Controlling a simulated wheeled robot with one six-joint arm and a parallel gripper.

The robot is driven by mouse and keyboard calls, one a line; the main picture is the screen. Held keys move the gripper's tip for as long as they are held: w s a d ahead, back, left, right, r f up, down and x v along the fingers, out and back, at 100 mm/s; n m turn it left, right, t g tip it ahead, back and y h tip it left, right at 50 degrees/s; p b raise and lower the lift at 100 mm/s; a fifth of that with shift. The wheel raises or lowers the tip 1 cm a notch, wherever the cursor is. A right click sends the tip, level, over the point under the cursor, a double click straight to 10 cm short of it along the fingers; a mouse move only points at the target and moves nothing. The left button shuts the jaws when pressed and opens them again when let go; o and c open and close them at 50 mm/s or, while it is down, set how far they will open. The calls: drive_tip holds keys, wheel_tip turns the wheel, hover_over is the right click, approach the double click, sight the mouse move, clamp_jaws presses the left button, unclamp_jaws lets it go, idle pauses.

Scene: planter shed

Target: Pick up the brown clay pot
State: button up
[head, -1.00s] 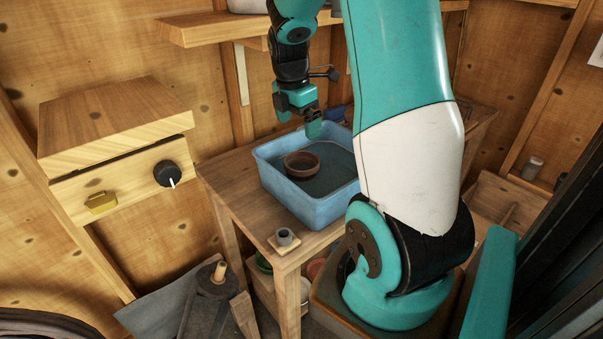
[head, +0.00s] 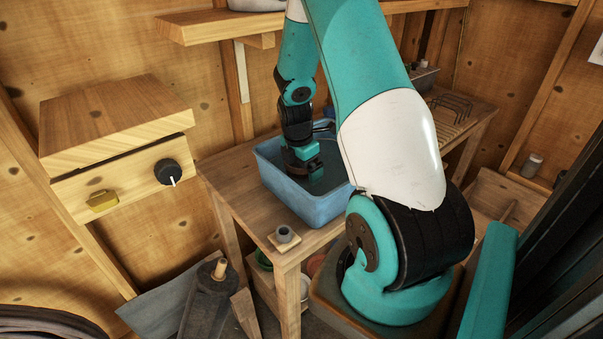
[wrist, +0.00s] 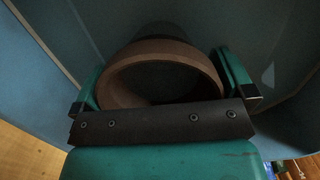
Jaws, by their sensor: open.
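The brown clay pot (wrist: 160,57) shows in the wrist view as a round rim, with its dark inside visible above my gripper's body. My gripper (wrist: 165,82) is open, with one teal finger on each side of the pot. I cannot tell whether either finger touches it. In the head view my gripper (head: 303,163) is down inside the blue tub (head: 312,207) on the wooden table. There it hides most or all of the pot.
The tub's walls rise around my gripper. A wooden shelf (head: 230,24) is on the wall above. A wire rack (head: 452,104) stands further right on the table.

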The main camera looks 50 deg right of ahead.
drive_tip(key=c, duration=0.8)
drive_tip(key=shift+c, duration=0.2)
